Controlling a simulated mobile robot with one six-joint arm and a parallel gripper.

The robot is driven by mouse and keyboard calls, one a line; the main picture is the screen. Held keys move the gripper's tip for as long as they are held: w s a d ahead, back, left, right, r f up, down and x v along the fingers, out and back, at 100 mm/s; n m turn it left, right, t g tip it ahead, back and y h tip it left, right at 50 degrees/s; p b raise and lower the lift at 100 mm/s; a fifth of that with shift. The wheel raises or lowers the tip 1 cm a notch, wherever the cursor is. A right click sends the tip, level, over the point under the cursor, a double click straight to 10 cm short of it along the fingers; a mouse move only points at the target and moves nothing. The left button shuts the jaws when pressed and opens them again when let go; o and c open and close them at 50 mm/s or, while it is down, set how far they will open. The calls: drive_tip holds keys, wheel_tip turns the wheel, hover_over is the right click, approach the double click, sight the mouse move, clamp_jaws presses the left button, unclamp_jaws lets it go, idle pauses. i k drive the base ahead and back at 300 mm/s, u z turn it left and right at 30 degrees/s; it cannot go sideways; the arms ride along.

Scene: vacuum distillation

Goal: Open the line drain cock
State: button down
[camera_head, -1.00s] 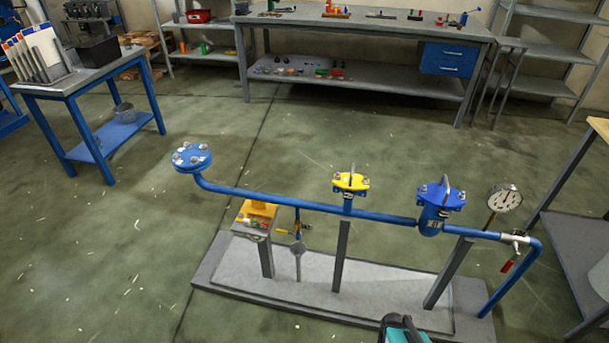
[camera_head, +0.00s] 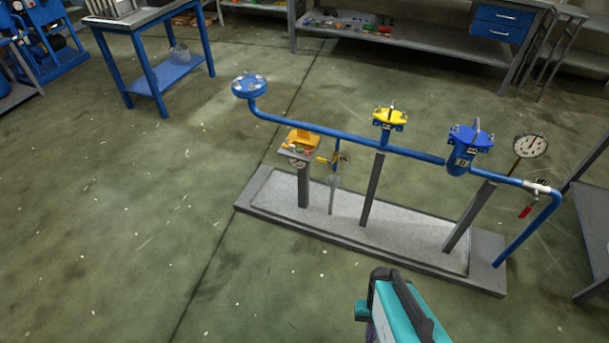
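A blue pipe line (camera_head: 335,137) runs over a low grey base. Below it, left of the yellow-topped fitting (camera_head: 389,119), a small cock with a yellow handle (camera_head: 324,160) hangs on a short drop, above a grey funnel-like stand (camera_head: 333,182). It looks like the drain cock; its handle position is too small to tell. A second valve with a red handle (camera_head: 526,210) hangs at the right end of the line. A teal and black part of my arm shows at the bottom, well short of the line. My gripper fingers are not visible.
A blue filter-like body (camera_head: 466,146) and a dial gauge (camera_head: 530,146) sit on the line's right half. The grey base (camera_head: 350,235) stands on the floor. Floor in front and to the left is clear. A blue-legged table (camera_head: 150,78) stands at the back left.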

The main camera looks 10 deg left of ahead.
sight(322, 160)
drive_tip(key=u, duration=0.25)
drive_tip(key=k, duration=0.8)
drive_tip(key=u, duration=0.65)
drive_tip(key=i, duration=1.65)
drive_tip(key=z, duration=0.7)
drive_tip(key=i, duration=0.5)
drive_tip(key=z, duration=0.15)
